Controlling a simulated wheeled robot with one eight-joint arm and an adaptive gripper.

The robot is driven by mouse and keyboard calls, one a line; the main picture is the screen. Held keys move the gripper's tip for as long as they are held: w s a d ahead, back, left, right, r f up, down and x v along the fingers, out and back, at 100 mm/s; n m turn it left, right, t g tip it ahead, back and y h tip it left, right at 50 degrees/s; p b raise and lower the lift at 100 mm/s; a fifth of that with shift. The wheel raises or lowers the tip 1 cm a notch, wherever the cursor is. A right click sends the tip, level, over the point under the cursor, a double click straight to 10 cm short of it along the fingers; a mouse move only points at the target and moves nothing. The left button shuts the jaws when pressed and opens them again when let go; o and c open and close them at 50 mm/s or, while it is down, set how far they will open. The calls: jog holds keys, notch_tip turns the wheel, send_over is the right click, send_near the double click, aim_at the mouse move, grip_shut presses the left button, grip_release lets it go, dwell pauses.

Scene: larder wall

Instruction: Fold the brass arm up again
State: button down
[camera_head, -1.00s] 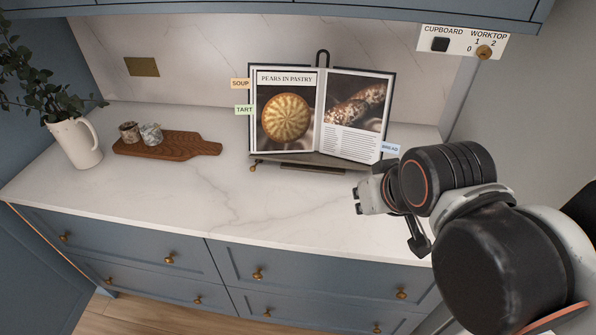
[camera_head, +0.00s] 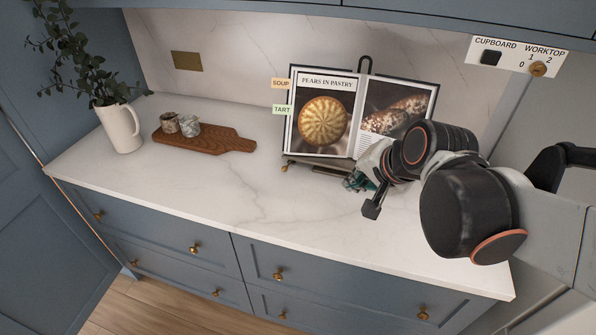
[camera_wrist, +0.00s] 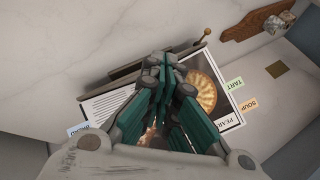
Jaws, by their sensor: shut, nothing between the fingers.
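A small brass arm with a round knob (camera_head: 284,168) sits at the lower left corner of the bookstand, sticking out from its ledge (camera_head: 328,170). In the wrist view the brass arm (camera_wrist: 201,40) points out past the ledge over the worktop. The open cookbook (camera_head: 325,115) stands on the stand, its right page partly hidden by my arm. My gripper (camera_head: 355,182) is in front of the stand's right half, to the right of the brass arm and apart from it. In the wrist view its teal fingers (camera_wrist: 165,68) are shut and empty, in front of the cookbook.
A wooden board (camera_head: 215,142) with two small cups and a white jug (camera_head: 122,128) of leaves stand at left. A labelled panel with a brass knob (camera_head: 538,69) is at upper right. The worktop (camera_head: 230,190) before the stand is clear.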

aim_at(288, 165)
jog(key=w+a+f+m+y, duration=0.1)
jog(key=w+a+f+m, duration=0.2)
jog(key=w+f+m, duration=0.1)
jog(key=w+a+f+m+y+b, duration=0.1)
jog(key=w+a+f+m+y, duration=0.1)
jog(key=w+m, duration=0.5)
jog(key=shift+s+x, duration=0.25)
jog(key=shift+x, duration=1.5)
jog(key=shift+a+f, duration=0.1)
jog(key=shift+f, duration=0.05)
jog(key=b+x, duration=0.3)
jog(key=x, duration=0.7)
jog(key=shift+w+b, duration=0.1)
jog(key=shift+b, duration=0.2)
